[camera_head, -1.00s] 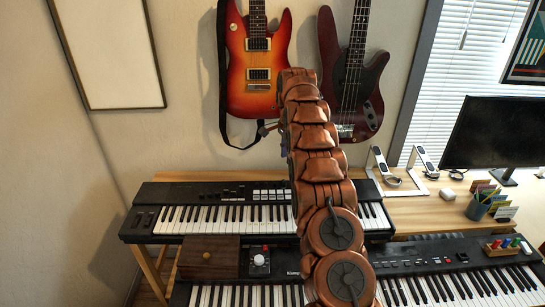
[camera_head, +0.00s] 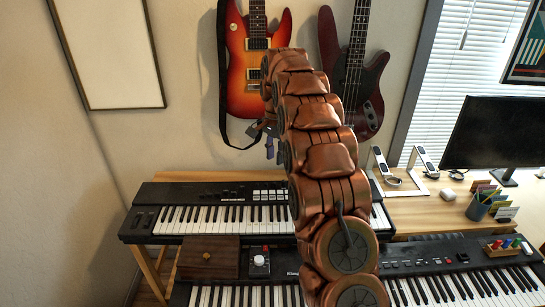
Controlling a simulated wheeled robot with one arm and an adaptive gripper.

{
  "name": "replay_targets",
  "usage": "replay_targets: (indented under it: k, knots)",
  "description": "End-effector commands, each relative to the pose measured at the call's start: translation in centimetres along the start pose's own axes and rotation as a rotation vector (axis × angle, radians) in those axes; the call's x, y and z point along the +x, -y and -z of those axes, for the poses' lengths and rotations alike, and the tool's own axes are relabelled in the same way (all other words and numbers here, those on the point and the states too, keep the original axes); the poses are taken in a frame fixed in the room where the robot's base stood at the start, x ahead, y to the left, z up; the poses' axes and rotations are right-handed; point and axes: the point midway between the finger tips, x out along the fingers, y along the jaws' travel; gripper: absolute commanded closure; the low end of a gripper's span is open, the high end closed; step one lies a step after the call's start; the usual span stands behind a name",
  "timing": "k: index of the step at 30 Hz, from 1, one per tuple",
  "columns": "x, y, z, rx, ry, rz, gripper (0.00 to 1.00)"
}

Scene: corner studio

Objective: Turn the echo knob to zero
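A brown wooden box (camera_head: 226,244) with one small orange knob (camera_head: 206,256) sits at the left end of the front keyboard. Next to it on the right is a small dark unit with a white round knob (camera_head: 259,260) and a red part above it. No label is legible, so I cannot tell which knob is the echo knob. My gripper (camera_head: 273,150) is partly hidden behind my raised copper arm. It hangs in front of the wall below the red guitar, above the rear keyboard and well apart from the knobs. Its fingers are too small to read.
A rear keyboard (camera_head: 222,219) stands on a wooden desk (camera_head: 410,211), with a longer front keyboard (camera_head: 470,285) before it. A small block with coloured knobs (camera_head: 506,245) sits on the right. A monitor (camera_head: 492,133), a pen cup (camera_head: 478,208) and two hanging guitars (camera_head: 252,85) are behind.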

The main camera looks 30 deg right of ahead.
Motion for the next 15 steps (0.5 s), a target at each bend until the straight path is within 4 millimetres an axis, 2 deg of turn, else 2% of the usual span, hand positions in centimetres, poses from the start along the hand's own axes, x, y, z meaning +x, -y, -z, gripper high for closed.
replay_targets:
  k: [6, 15]
  knots:
    - [-0.8, -1.0, -1.9, -0.062, 0.004, -0.006, 0.69]
    - [-1.3, -1.5, -2.8, -0.097, 0.005, -0.007, 0.69]
